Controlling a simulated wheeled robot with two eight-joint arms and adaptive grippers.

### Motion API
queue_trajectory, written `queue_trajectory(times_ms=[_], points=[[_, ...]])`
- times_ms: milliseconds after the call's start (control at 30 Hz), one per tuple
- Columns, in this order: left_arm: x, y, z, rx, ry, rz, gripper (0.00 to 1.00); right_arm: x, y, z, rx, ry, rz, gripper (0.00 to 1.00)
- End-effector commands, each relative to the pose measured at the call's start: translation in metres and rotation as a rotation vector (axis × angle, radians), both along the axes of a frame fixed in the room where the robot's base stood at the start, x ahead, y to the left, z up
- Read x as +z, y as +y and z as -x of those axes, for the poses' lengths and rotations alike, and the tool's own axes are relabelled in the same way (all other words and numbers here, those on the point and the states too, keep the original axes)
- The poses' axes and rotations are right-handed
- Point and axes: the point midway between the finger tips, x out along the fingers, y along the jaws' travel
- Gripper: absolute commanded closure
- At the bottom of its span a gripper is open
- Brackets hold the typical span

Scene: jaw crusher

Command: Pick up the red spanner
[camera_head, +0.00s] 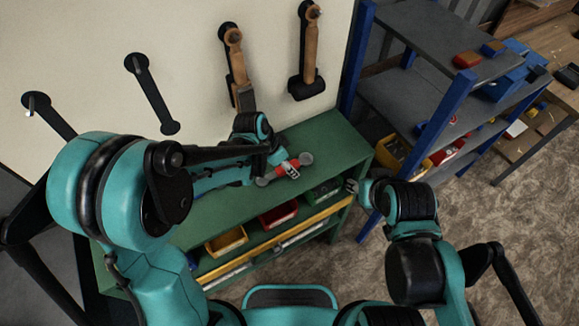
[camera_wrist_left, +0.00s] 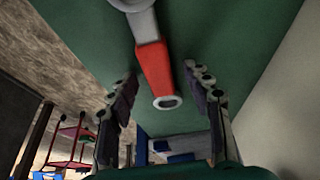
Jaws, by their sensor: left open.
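The red spanner (camera_head: 264,181) lies on the green top of a workbench (camera_head: 325,135), partly covered by my left gripper in the head view. In the left wrist view the spanner (camera_wrist_left: 154,68) has a red handle with an oval hole at its near end and a grey head at the top edge. My left gripper (camera_head: 284,168) is open. In its wrist view the two fingers (camera_wrist_left: 160,76) stand on either side of the red handle, with visible gaps. My right gripper (camera_head: 352,186) is by the bench's right front edge, small and partly hidden by its arm.
Yellow, red and green bins (camera_head: 227,241) sit on the shelf below the bench top. Two hammers (camera_head: 309,45) hang on the wall behind. A blue-posted shelf rack (camera_head: 357,50) with boxes stands at the right. The bench top right of the spanner is clear.

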Motion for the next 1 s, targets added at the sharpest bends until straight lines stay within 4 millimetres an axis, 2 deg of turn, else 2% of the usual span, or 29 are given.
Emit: queue_trajectory(times_ms=[167, 367, 767, 867, 1000], points=[[0.0, 0.0, 0.0, 0.0, 0.0, 0.0, 0.5, 0.0, 0.0, 0.0, 0.0, 0.0, 0.0, 0.6], [0.0, 0.0, 0.0, 0.0, 0.0, 0.0, 1.0, 0.0, 0.0, 0.0, 0.0, 0.0, 0.0, 0.6], [0.002, 0.0, 0.0, 0.0, 0.0, 0.0, 1.0, 0.003, 0.0, 0.0, 0.0, 0.0, 0.0, 0.6], [0.007, 0.0, 0.0, 0.0, 0.0, 0.0, 1.0, 0.009, 0.0, 0.0, 0.0, 0.0, 0.0, 0.6], [0.026, 0.0, 0.0, 0.0, 0.0, 0.0, 1.0, 0.014, 0.0, 0.0, 0.0, 0.0, 0.0, 0.6]])
